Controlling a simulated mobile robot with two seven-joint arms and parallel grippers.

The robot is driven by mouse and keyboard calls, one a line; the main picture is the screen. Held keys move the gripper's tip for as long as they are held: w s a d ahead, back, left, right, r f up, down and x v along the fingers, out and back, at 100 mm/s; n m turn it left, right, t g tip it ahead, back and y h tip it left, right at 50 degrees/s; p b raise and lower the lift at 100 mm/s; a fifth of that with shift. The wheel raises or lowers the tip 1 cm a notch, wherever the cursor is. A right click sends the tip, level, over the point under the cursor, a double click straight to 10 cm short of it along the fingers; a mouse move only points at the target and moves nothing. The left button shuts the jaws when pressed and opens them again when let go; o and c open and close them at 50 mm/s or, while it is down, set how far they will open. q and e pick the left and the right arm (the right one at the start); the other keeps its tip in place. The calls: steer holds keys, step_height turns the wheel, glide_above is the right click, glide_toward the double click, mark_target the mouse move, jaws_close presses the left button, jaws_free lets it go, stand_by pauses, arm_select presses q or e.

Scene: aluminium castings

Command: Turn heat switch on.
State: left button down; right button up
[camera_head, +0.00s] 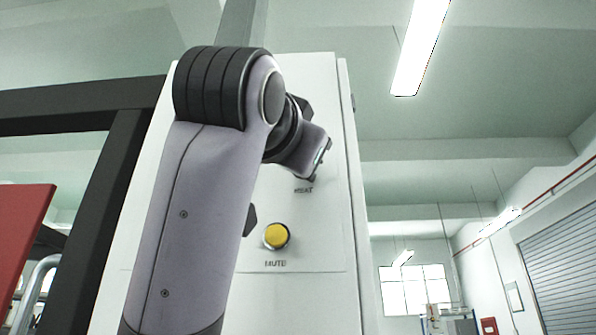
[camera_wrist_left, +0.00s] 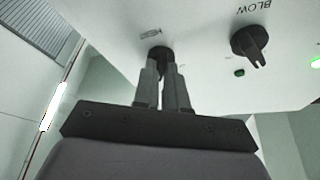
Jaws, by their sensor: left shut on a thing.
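The heat switch (camera_wrist_left: 160,52) is a black knob on the white panel, seen in the left wrist view. My left gripper (camera_wrist_left: 162,68) has both fingers around this knob and is shut on it. The fingers cover much of the knob, so its turn angle cannot be told. In the head view my left arm and wrist hide the knob and the fingers. The HEAT label (camera_head: 303,189) shows just below my wrist on the white cabinet (camera_head: 318,230). My right gripper is not in view.
A yellow MUTE button (camera_head: 276,236) sits on the cabinet below the HEAT label. In the left wrist view, a black BLOW knob (camera_wrist_left: 250,42) stands right of the held knob, with a small green lamp (camera_wrist_left: 239,72) close by. A dark frame (camera_head: 105,210) stands at the left.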

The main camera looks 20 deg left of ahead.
arm_select(q)
steer(key=c, duration=1.2)
jaws_free()
steer(key=b+v, duration=0.2)
steer(key=v, duration=0.5)
steer(key=shift+s+b, duration=0.15)
steer(key=shift+b, duration=0.25)
